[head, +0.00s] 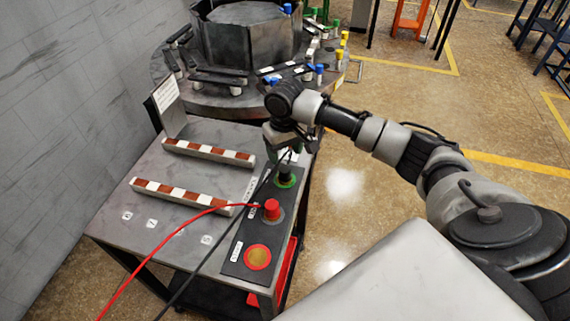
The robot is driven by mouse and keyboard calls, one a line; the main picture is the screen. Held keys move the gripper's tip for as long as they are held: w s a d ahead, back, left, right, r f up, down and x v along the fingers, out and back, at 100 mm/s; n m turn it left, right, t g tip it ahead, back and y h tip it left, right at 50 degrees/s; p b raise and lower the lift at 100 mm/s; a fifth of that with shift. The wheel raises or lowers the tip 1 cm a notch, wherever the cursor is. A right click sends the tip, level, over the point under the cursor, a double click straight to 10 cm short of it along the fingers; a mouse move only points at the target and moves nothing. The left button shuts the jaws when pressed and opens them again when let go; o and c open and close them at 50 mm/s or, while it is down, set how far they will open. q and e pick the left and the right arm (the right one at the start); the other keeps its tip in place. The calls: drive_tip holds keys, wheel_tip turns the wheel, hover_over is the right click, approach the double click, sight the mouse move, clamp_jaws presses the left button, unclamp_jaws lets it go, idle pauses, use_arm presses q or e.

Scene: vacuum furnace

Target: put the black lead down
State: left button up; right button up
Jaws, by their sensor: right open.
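The black lead (222,245) runs up from the bottom edge to my right gripper (286,158). My right gripper points down over the green-ringed spot (287,183) on the cart's dark panel, and its jaws are open. A dark plug-like end shows just under the jaws, inside the green ring. The gripper partly hides its top, and I cannot tell whether the jaws touch it. The red lead's plug (272,208) stands upright on the panel nearer to me, with its red cable running left. My left gripper is out of view.
The grey cart top (152,222) carries two red-and-white striped bars (180,192) and a sign plate (166,95). A red-orange disc (257,257) lies at the panel's near end. The round furnace base (215,95) stands behind. Floor to the right is open.

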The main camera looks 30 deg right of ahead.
sight(285, 169)
wheel_tip(285, 169, up, 4)
drive_tip(key=shift+f, duration=0.1)
idle(0.6)
